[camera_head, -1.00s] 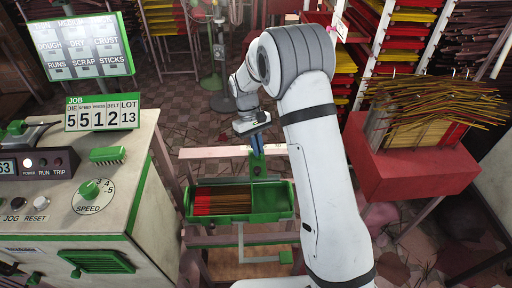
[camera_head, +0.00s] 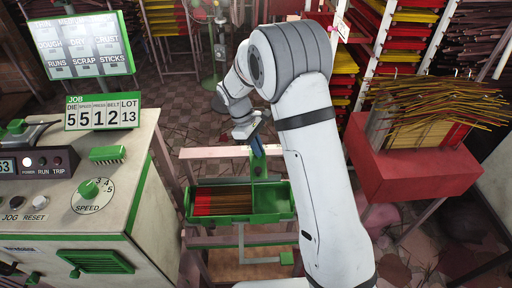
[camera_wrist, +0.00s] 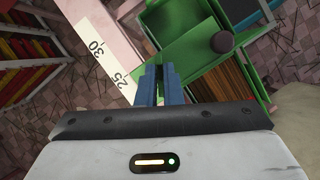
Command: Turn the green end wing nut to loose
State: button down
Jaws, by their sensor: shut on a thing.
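My gripper (camera_wrist: 167,72) has its blue fingers nearly together, shut on the green end wing nut, which the fingers mostly hide. The fingertips meet a green end bracket (camera_wrist: 185,45) beside a white scale marked 25 and 30 (camera_wrist: 110,65). In the head view my gripper (camera_head: 257,153) points down at this bracket, at the back of the green tray (camera_head: 240,217). How far the nut is turned cannot be made out.
Brown and red sticks (camera_head: 222,200) lie in the tray. A dark round knob (camera_wrist: 222,42) sits close right of my fingertips. The control cabinet (camera_head: 75,215) is at left; a red stand (camera_head: 415,170) with sticks is at right.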

aim_at(250, 153)
jog(key=shift+w+r, duration=0.15)
jog(key=c, duration=1.6)
grip_release()
jog(key=v, duration=0.7)
jog(key=shift+a+r+b, duration=0.15)
jog(key=shift+r+b, duration=0.1)
jog(key=shift+b, duration=0.05)
